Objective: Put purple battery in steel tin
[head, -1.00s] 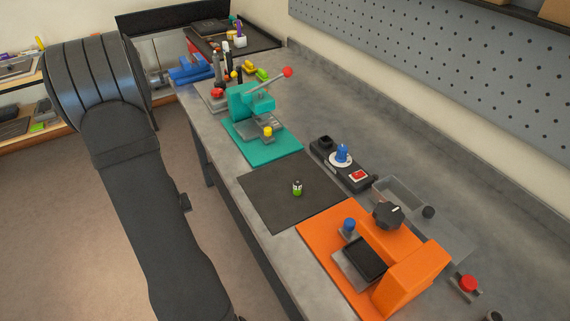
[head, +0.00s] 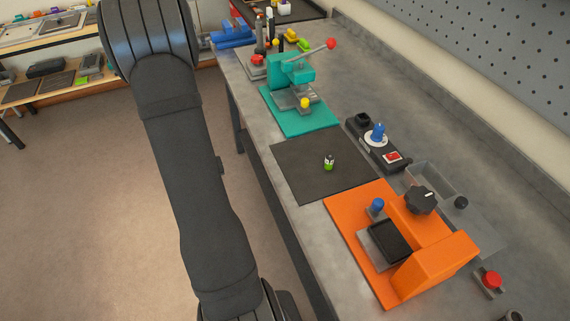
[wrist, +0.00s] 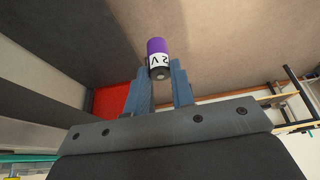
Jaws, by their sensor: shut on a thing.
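The purple battery (wrist: 157,52) shows in the wrist view, with a purple body, a white band with black lettering and a grey end. My gripper (wrist: 160,78) is shut on it, with the battery's lettered end between the fingertips and the purple part reaching past them. Floor and wall lie behind it. The head view shows only my arm; the gripper and purple battery are out of that view. I cannot pick out the steel tin for certain; a grey open-topped box (head: 432,178) stands on the bench.
The bench (head: 350,95) carries a dark mat (head: 300,180) with a green-and-white battery (head: 329,162), a teal press (head: 292,75), an orange fixture (head: 435,268) and a black box with a blue knob (head: 379,131). Clear floor (head: 90,200) lies left of the bench.

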